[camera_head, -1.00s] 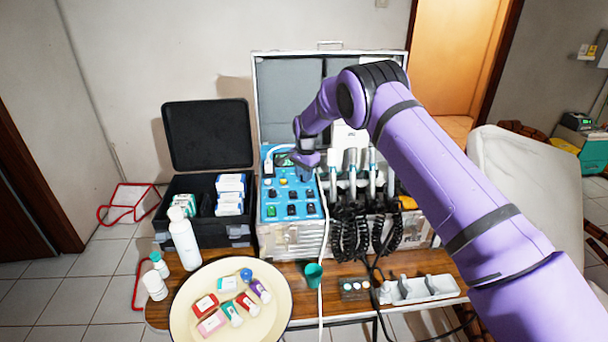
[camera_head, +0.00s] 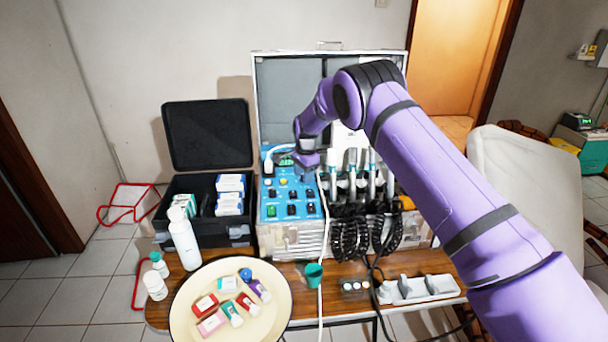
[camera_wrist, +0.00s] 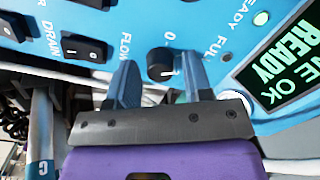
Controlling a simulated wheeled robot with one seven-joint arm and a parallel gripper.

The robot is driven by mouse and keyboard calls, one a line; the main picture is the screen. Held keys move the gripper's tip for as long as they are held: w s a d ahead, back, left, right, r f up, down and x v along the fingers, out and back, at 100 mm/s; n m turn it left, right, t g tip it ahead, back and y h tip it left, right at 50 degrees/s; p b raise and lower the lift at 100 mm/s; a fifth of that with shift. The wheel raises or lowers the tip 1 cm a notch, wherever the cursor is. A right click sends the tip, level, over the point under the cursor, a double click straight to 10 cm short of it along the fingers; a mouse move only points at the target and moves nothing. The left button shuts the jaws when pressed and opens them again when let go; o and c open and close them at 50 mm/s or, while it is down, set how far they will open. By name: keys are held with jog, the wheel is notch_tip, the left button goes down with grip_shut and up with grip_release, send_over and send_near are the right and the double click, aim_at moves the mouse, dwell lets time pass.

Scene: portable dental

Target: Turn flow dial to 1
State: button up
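The flow dial (camera_wrist: 158,68) is a small black round knob on the blue control panel, with a pale pointer mark on its lower right. In the wrist view the word FLOW is printed left of it and a 0 above it. My gripper (camera_wrist: 159,75) has its two grey-blue fingers on either side of the knob. A gap shows at the left finger; the right finger is very near the knob, and I cannot tell if it touches. In the head view my gripper (camera_head: 306,160) is over the upper right of the panel (camera_head: 266,210) and hides the dial.
Handpieces (camera_head: 352,172) with coiled cords stand right of the panel. A round tray (camera_head: 185,320) and a green cup (camera_head: 314,274) are in front.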

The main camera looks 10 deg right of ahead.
jog(key=shift+o, duration=0.2)
jog(key=shift+r, duration=0.1)
notch_tip(320, 180, up, 11)
jog(key=shift+s+d+f, duration=0.15)
jog(key=shift+d+f, duration=0.05)
dwell(0.3)
jog(key=shift+r, duration=0.15)
